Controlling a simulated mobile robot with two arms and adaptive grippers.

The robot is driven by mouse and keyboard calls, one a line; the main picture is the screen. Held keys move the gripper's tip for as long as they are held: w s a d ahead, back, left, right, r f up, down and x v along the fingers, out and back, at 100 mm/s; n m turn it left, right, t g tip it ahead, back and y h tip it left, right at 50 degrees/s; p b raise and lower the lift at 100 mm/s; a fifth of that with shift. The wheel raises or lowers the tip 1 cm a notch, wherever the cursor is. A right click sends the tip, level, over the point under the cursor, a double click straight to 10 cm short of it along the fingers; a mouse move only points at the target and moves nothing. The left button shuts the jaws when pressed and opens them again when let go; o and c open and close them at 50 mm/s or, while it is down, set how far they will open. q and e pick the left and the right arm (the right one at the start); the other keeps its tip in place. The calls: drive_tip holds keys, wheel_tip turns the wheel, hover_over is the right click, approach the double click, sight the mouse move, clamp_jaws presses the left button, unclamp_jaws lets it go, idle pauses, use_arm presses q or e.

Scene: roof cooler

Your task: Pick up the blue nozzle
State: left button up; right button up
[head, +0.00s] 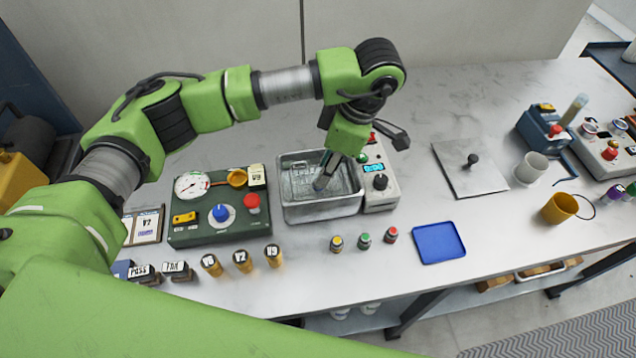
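My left gripper (327,172) points down into an open metal basin (318,208) of an ultrasonic-bath-like unit. Its fingertips are inside the basin, below the rim. A small bluish spot (320,184) shows at the fingertips; it may be the blue nozzle, but it is too small and partly covered to be sure. I cannot tell whether the fingers are open or closed on it. Three small dark nozzle-like pieces stand in front of the basin, with yellow (337,243), green (364,240) and red (391,235) tops. My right gripper is not in view.
A grey control box (381,190) adjoins the basin. A green gauge panel (190,234) stands left. A blue tray (439,243) lies empty at front right. A metal lid (487,177) with a black knob lies behind it. A yellow mug (558,209) stands farther right.

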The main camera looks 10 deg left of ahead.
use_arm(q)
drive_tip(key=shift+a+f, duration=0.15)
drive_tip(key=shift+f, duration=0.35)
drive_tip(key=shift+a+f+p, duration=0.15)
drive_tip(key=shift+f+p, duration=0.2)
drive_tip(key=shift+p, duration=0.2)
drive_tip(key=p+x, duration=0.1)
drive_tip(key=x, duration=0.2)
drive_tip(key=shift+w+a+f+p, duration=0.1)
drive_tip(key=shift+a+f+p, duration=0.1)
drive_tip(key=shift+f+p, duration=0.1)
drive_tip(key=shift+f, duration=0.35)
clamp_jaws()
